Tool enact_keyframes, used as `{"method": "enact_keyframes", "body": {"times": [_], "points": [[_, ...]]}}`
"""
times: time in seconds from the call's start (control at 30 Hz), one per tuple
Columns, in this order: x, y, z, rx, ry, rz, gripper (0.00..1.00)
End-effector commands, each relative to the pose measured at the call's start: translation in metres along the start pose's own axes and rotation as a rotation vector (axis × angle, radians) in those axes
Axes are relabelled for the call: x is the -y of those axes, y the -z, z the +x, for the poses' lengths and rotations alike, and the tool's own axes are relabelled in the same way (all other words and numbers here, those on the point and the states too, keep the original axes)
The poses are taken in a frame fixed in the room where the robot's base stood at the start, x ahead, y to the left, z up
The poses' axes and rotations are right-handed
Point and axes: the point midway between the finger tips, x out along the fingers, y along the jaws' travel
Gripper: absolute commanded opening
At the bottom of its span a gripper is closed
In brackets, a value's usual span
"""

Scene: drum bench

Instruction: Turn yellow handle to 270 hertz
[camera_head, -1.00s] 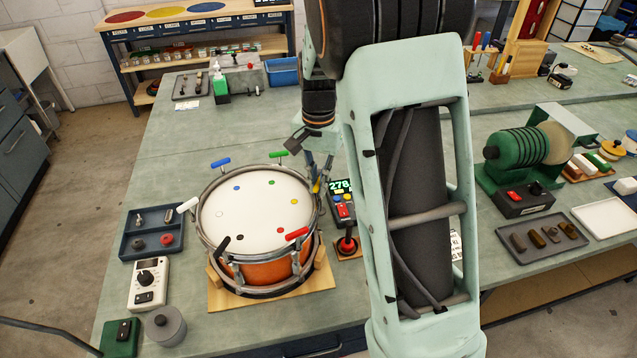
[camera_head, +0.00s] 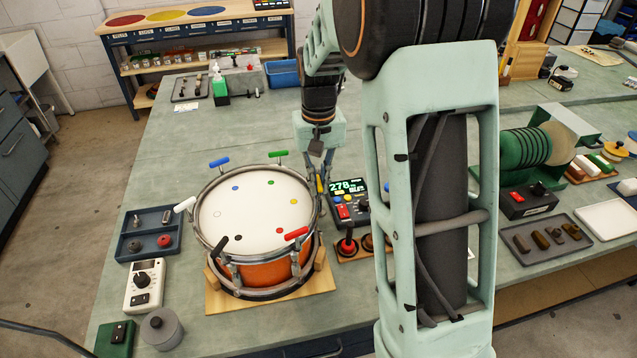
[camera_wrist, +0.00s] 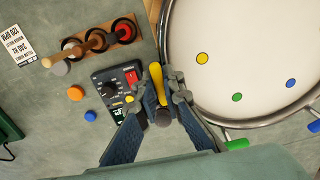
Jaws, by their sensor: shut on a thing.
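The drum (camera_head: 225,205) stands in a wooden cradle, with coloured handles around its rim and matching dots on its white head. The yellow handle (camera_head: 320,184) is at the drum's right rim, mostly hidden by my gripper (camera_head: 318,168). In the wrist view the yellow handle (camera_wrist: 157,80) shows between the fingers of my gripper (camera_wrist: 162,97), which are shut on it. A tuner with a green-lit display (camera_head: 347,186) stands right of the drum. Its display seems to read 270, with smaller text below. In the wrist view the tuner (camera_wrist: 112,88) is beside the fingers.
The red handle (camera_head: 296,234) and green handle (camera_head: 278,154) flank the yellow one on the rim. A wooden stand with mallets (camera_wrist: 100,40) is close to the tuner. A parts tray (camera_head: 150,232) and a white meter (camera_head: 143,286) lie left of the drum.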

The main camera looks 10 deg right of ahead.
Motion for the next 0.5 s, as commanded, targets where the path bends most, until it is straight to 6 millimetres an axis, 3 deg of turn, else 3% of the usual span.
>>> {"method": "enact_keyframes", "body": {"times": [0.43,0.47,0.5], "points": [[0.0,0.0011,-0.0013,-0.004,0.0,-0.011,0.0],[0.0,0.0011,-0.0013,-0.004,0.0,-0.011,0.11],[0.0,0.0011,-0.0013,-0.004,0.0,-0.011,0.15]]}}
